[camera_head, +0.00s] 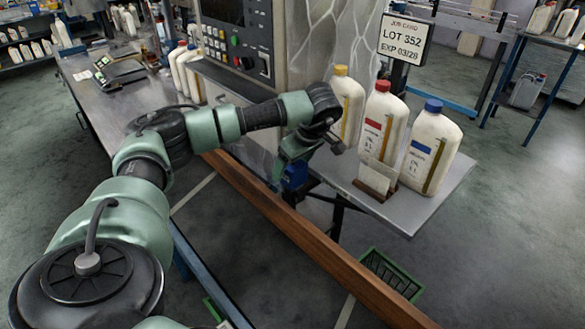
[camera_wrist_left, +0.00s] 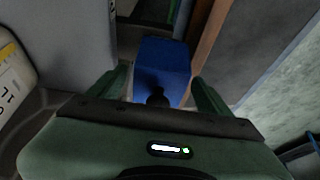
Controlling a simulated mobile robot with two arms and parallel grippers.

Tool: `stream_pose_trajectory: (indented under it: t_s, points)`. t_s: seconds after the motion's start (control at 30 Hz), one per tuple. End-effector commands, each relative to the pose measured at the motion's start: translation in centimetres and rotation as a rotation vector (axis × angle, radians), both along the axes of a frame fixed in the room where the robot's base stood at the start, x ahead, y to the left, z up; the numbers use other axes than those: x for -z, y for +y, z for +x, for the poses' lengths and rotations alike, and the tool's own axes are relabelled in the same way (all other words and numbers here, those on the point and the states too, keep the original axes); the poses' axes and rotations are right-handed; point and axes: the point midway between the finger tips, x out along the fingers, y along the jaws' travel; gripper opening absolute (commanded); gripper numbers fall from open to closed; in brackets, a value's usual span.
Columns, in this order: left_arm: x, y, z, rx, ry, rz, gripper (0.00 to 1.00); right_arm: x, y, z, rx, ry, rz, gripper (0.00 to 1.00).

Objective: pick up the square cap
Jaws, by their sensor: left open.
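A blue block-shaped thing, which looks like the square cap (camera_wrist_left: 165,62), shows in the left wrist view. It lies between and beyond the two green fingers of my left gripper (camera_wrist_left: 160,85). The fingers are apart, one on each side of it, and I cannot tell whether either touches it. In the head view my left gripper (camera_head: 294,158) points down beside the shelf, with blue (camera_head: 294,175) showing just below it, partly hidden by the gripper. What the blue thing rests on is hidden. My right gripper is in neither view.
White bottles with a yellow cap (camera_head: 340,71), a red cap (camera_head: 382,86) and a blue cap (camera_head: 433,105) stand on the grey shelf (camera_head: 408,216). A card in a holder (camera_head: 376,177) stands before them. A wooden rail (camera_head: 300,235) runs below; a green crate (camera_head: 390,272) is on the floor.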

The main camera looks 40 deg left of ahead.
Motion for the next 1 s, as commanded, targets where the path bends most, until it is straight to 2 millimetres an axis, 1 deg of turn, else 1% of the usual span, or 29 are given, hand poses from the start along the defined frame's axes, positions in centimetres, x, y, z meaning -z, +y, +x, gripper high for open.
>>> stream_pose_trajectory:
  t_s: [0.03, 0.07, 0.1, 0.17, 0.2, 0.27, 0.53, 0.67, 0.77, 0.87, 1.0]
  points:
    - [0.0, 0.0, 0.0, 0.000, 0.000, 0.000, 0.76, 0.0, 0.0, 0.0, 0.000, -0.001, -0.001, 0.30]
    - [0.0, 0.0, 0.0, 0.000, 0.000, 0.000, 0.68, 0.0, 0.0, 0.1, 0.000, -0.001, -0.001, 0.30]
    - [0.0, 0.0, 0.0, 0.000, 0.000, 0.000, 0.57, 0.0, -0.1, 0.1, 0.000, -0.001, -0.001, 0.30]
    - [0.0, 0.0, 0.0, 0.000, 0.000, 0.000, 0.40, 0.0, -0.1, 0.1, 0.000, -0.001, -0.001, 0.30]
    - [0.0, 0.0, 0.0, 0.000, 0.000, 0.000, 0.29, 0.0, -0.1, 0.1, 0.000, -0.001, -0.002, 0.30]
    - [0.0, 0.0, 0.0, 0.000, 0.000, 0.000, 0.14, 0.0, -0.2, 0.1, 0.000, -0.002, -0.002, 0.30]
    - [-0.1, 0.0, 0.0, 0.000, -0.001, 0.000, 0.14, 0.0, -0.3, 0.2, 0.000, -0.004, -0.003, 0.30]
    - [-0.8, 0.0, 0.1, 0.000, -0.002, 0.000, 0.14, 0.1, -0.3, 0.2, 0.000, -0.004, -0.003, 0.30]
    - [-1.9, 0.0, 0.1, 0.000, -0.003, 0.001, 0.14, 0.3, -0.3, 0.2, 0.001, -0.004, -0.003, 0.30]
    - [-3.5, 0.0, 0.1, 0.001, -0.005, 0.000, 0.14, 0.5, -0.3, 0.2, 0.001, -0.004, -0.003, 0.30]
    - [-6.4, 0.0, 0.1, 0.000, -0.005, 0.000, 0.14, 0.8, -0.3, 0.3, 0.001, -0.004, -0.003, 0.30]
